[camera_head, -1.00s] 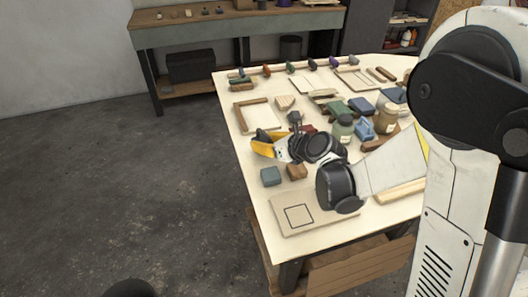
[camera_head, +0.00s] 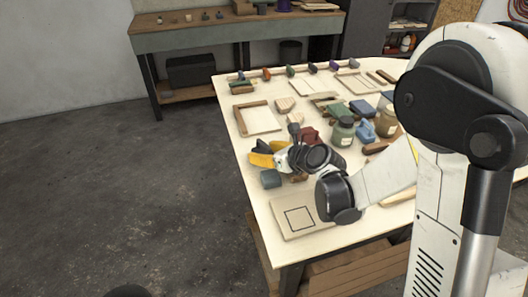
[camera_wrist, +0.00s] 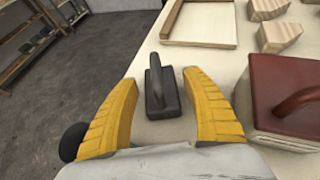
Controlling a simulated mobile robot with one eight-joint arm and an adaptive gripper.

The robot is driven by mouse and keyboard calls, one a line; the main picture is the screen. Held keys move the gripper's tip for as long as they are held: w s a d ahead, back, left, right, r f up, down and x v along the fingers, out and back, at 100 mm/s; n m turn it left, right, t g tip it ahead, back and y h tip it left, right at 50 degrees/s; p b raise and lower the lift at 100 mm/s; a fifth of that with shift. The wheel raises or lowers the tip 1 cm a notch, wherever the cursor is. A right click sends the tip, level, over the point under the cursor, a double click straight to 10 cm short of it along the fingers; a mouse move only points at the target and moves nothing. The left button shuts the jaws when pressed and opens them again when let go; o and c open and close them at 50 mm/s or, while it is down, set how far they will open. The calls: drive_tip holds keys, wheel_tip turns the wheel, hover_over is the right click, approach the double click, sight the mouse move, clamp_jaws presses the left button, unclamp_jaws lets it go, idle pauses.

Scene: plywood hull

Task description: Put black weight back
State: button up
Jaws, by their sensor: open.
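The black weight (camera_wrist: 160,88), a dark block with a bar handle on top, stands on the table in the wrist view, ahead of and between my two yellow fingers. In the wrist view my gripper (camera_wrist: 161,79) is open and empty, with one finger on each side of the weight; contact cannot be told. A pale board with a black square outline (camera_head: 300,218) lies at the table's near corner, its square empty.
A red-brown block with a handle (camera_wrist: 292,95) stands close to the right finger. A wood-edged tray (camera_wrist: 202,40) and wooden blocks (camera_wrist: 277,37) lie beyond. A blue-grey block (camera_head: 270,179) sits near my gripper. Jars (camera_head: 342,132) and other items crowd the table's right side.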

drive_tip(key=p+v, duration=0.3)
drive_tip(key=v, duration=0.9)
drive_tip(key=shift+s+p, duration=0.1)
drive_tip(key=shift+p, duration=0.25)
drive_tip(key=s+d+r+n+h, duration=0.2)
drive_tip(key=s+n, duration=0.4)
drive_tip(key=n, duration=0.3)
drive_tip(key=s+d+r+n+g+h, duration=0.1)
drive_tip(key=s+d+r+n+h, duration=0.1)
drive_tip(key=s+d+n, duration=0.3)
drive_tip(key=s+d+r+n+g+h, duration=0.1)
drive_tip(key=s+d+r+n+h, duration=0.2)
drive_tip(key=s+n, duration=0.4)
drive_tip(key=d+n, duration=0.1)
drive_tip(key=n, duration=0.6)
drive_tip(key=shift+s+d+h, duration=0.25)
drive_tip(key=shift+s+h, duration=0.05)
drive_tip(key=shift+s, duration=0.1)
drive_tip(key=shift+r, duration=0.1)
